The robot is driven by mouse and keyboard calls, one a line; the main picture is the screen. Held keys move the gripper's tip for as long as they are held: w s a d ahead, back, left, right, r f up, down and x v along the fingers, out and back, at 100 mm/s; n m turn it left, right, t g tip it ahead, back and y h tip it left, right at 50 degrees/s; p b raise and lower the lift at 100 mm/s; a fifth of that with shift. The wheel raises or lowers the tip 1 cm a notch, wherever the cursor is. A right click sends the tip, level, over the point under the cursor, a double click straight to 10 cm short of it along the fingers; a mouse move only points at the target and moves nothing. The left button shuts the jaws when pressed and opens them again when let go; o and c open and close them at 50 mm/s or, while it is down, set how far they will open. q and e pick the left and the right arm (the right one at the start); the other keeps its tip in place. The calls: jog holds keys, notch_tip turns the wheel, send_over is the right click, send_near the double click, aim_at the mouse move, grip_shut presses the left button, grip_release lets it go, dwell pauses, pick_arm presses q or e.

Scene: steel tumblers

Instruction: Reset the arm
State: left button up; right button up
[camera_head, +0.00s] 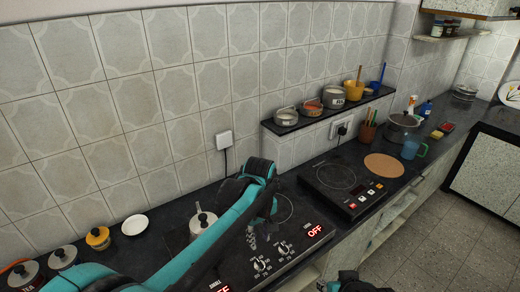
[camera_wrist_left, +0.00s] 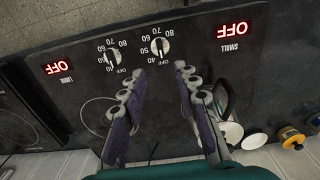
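My left arm reaches in from the left over the counter and bends down, with the left gripper (camera_head: 262,236) hanging above the dark cooktop (camera_head: 222,273) near its knobs. In the left wrist view the left gripper (camera_wrist_left: 159,72) has its two fingers apart with nothing between them. The cooktop panel (camera_wrist_left: 190,22) lies beyond the fingertips, with two knobs and red OFF displays. Part of my right gripper (camera_head: 352,284) shows at the bottom edge of the head view; its fingers cannot be made out.
A lidded metal pot (camera_head: 202,221) stands beside my left arm. A white dish (camera_head: 135,225) and several jars are at the left. A second cooktop (camera_head: 340,180), a round board (camera_head: 384,165) and a blue mug (camera_head: 411,147) are to the right. A shelf (camera_head: 325,116) holds pots.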

pick_arm(q)
jog(key=s+a+r+m+t, duration=0.1)
jog(key=s+a+m+t, duration=0.6)
jog(key=s+a, duration=0.8)
jog(key=shift+s+a, duration=0.15)
jog(key=shift+a, duration=1.15)
